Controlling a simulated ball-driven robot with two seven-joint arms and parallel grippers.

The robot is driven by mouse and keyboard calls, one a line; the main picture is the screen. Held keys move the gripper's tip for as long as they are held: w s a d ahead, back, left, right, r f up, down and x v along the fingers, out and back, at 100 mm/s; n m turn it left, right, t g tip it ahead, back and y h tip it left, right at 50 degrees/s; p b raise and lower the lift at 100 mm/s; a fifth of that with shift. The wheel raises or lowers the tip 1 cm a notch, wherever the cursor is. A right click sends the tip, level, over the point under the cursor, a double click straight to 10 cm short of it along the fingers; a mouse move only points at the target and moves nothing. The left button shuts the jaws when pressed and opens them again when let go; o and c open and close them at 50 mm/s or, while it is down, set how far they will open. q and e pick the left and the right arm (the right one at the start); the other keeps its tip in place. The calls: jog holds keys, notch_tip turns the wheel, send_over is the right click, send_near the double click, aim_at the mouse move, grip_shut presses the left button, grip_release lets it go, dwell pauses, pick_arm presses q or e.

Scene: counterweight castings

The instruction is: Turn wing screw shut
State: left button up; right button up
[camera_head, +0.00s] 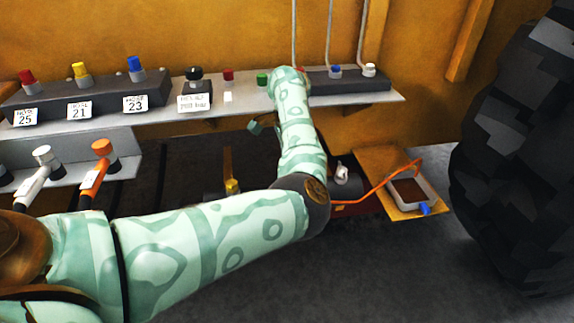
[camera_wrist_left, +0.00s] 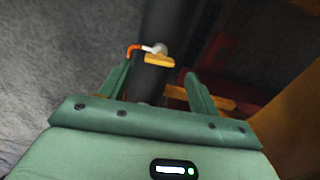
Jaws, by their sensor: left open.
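No part is clearly readable as the wing screw. In the left wrist view a flat yellow piece (camera_wrist_left: 160,61) sits on a dark cylinder (camera_wrist_left: 149,84), with a small pale fitting (camera_wrist_left: 158,48) and an orange piece (camera_wrist_left: 133,47) beside it. My left gripper (camera_wrist_left: 158,70) is open, its fingers on either side of the view of the cylinder; nothing is held. In the head view my left arm hides most of this area; only a bit of the gripper (camera_head: 259,125) shows. A yellow knob (camera_head: 232,186) and a white fitting (camera_head: 342,173) show on either side of the forearm.
A grey shelf (camera_head: 350,101) with coloured knobs runs along the yellow wall. White and orange handles (camera_head: 101,148) stand at left. A large tyre (camera_head: 520,150) blocks the right. Front floor is clear.

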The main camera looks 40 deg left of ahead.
pick_arm(q)
notch_tip(320, 180, up, 13)
jog(key=p, duration=0.4)
jog(key=shift+f, duration=0.15)
pick_arm(e)
jog(key=shift+m+y, duration=0.3)
jog(key=shift+m, duration=0.2)
jog(key=a+r, duration=0.1)
jog(key=s+a+r, duration=0.1)
jog(key=r, duration=0.1)
jog(key=shift+s+a+r, duration=0.15)
jog(key=shift+a, duration=0.25)
pick_arm(q)
jog(key=shift+f, duration=0.1)
